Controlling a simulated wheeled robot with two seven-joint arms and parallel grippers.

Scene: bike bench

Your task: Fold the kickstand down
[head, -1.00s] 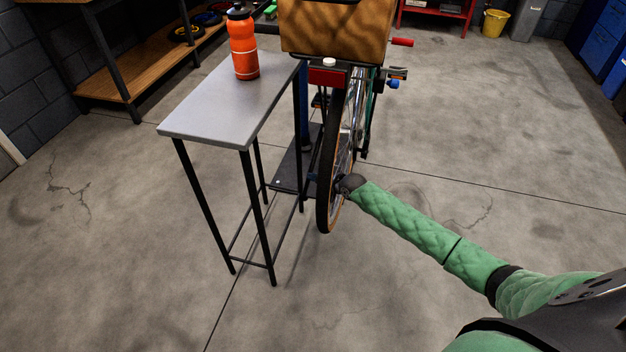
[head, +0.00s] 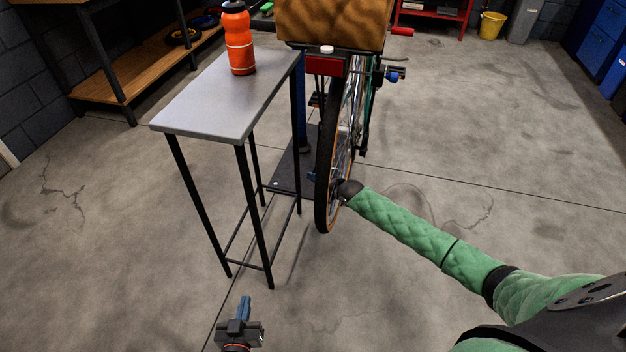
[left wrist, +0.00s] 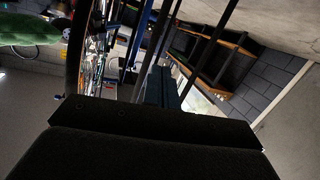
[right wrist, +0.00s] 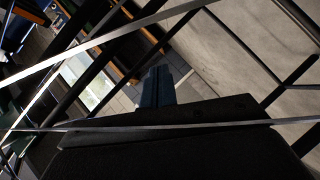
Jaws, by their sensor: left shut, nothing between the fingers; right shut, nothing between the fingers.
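The bike's rear wheel (head: 325,190) stands upright right of the small table, seen from behind. I cannot pick out the kickstand for certain in any view. My right arm reaches in from the right to the wheel's lower right side. The right wrist view shows my right gripper (right wrist: 158,86) shut and empty, with thin bars like spokes crossing close in front of the camera. My left gripper (head: 244,305) is shut and empty, low in front of the table; its blue fingers also show in the left wrist view (left wrist: 161,86).
A grey-topped table (head: 205,110) with thin black legs holds an orange bottle (head: 238,40). A dark base plate (head: 290,172) lies beside the wheel. A brown box (head: 330,25) sits above the rear wheel. The floor to the right is clear.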

